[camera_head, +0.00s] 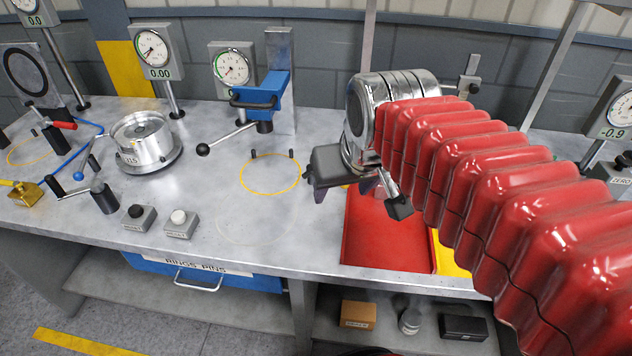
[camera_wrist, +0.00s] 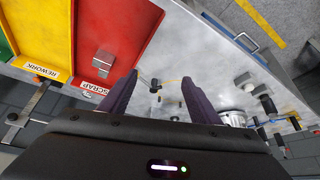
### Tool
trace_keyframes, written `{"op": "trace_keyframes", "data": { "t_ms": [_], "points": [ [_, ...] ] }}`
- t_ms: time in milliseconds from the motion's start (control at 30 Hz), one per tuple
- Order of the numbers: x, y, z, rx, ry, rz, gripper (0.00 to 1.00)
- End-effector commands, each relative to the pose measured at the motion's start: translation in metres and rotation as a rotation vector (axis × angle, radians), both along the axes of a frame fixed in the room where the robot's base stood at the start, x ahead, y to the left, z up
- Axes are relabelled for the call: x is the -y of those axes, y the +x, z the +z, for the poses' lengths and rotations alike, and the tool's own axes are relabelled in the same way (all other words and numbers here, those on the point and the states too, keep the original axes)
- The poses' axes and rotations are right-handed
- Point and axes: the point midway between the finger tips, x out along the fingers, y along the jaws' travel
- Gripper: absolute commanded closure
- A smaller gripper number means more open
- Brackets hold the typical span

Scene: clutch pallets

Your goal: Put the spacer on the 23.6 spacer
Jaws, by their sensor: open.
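I cannot make out a loose spacer or a 23.6 mark in either view. A round silver metal part (camera_head: 145,140) stands on a round base at the left of the bench; its small marking is hard to read. It also shows in the wrist view (camera_wrist: 234,118), right of the fingers. My gripper (camera_wrist: 160,78) is open, its purple fingers apart and nothing between them. In the head view it hangs over the bench near the red tray, its fingers mostly hidden by my wrist.
The red scrap tray (camera_head: 385,248) lies below my arm, with a small metal piece (camera_wrist: 103,62) in it. A yellow ring mark (camera_head: 270,190) with two dark pins lies left of my gripper. A blue press (camera_head: 265,95) and dial gauges (camera_head: 155,50) stand behind.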

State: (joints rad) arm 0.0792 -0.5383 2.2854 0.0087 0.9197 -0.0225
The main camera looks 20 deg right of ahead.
Motion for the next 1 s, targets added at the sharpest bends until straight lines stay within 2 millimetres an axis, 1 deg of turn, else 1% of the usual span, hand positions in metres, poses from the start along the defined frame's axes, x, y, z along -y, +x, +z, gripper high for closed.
{"op": "trace_keyframes", "data": {
  "t_ms": [33, 200, 300, 400, 533, 1000],
  "points": [
    [-0.005, -0.011, -0.005, 0.005, 0.0, 0.01, 0.43],
    [-0.017, -0.042, -0.023, 0.013, 0.0, 0.038, 0.43],
    [-0.022, -0.056, -0.033, 0.016, 0.0, 0.051, 0.43],
    [-0.025, -0.065, -0.04, 0.018, 0.001, 0.058, 0.43],
    [-0.026, -0.068, -0.043, 0.017, 0.001, 0.061, 0.43],
    [-0.026, -0.068, -0.043, 0.017, 0.001, 0.061, 0.43]
  ]
}}
